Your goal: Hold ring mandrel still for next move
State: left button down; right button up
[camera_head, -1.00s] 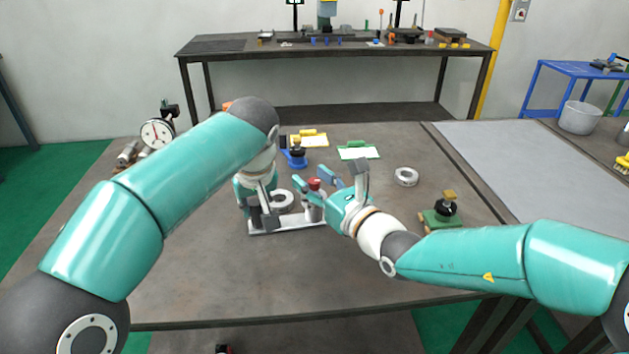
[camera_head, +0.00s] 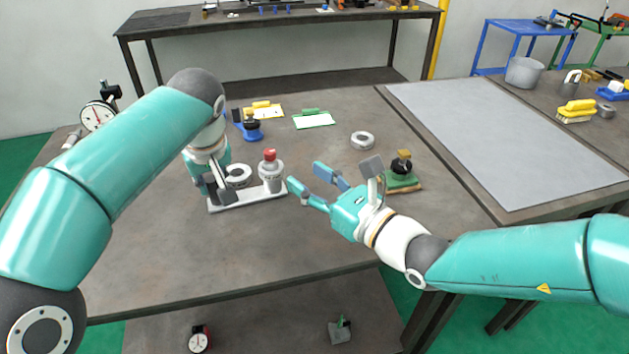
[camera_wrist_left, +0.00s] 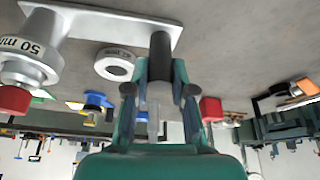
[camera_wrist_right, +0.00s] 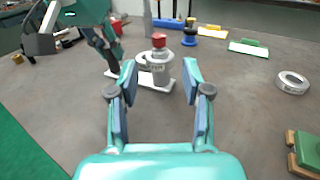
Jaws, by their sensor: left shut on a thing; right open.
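The ring mandrel stands on a pale base plate (camera_head: 250,200): a light grey stepped body (camera_head: 271,178) with a red knob (camera_head: 269,155) on top. The left wrist view shows "50 mm" lettering on the body (camera_wrist_left: 30,50). My left gripper (camera_wrist_left: 160,66) is shut on a dark upright post (camera_wrist_left: 161,45) at the plate's other end; the head view partly hides this grip. My right gripper (camera_head: 305,175) is open and empty, to the right of the mandrel and apart from it.
A loose ring (camera_head: 362,140) and a green block with a black knob (camera_head: 402,170) lie right of the mandrel. A blue-based piece (camera_head: 252,130) and two clipboards (camera_head: 314,120) lie behind. A dial gauge (camera_head: 98,115) stands far left. The front tabletop is clear.

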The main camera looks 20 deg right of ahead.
jog(key=shift+s+d, duration=0.15)
jog(key=shift+s, duration=0.1)
jog(key=a+r+n+g+y, duration=0.4)
jog(key=r+n+g+y, duration=0.2)
jog(key=r+y, duration=0.3)
jog(key=n+g+h, duration=0.1)
jog(key=g, duration=0.1)
send_near(269, 151)
jog(key=x, duration=1)
jog(key=shift+f, duration=0.25)
grip_shut()
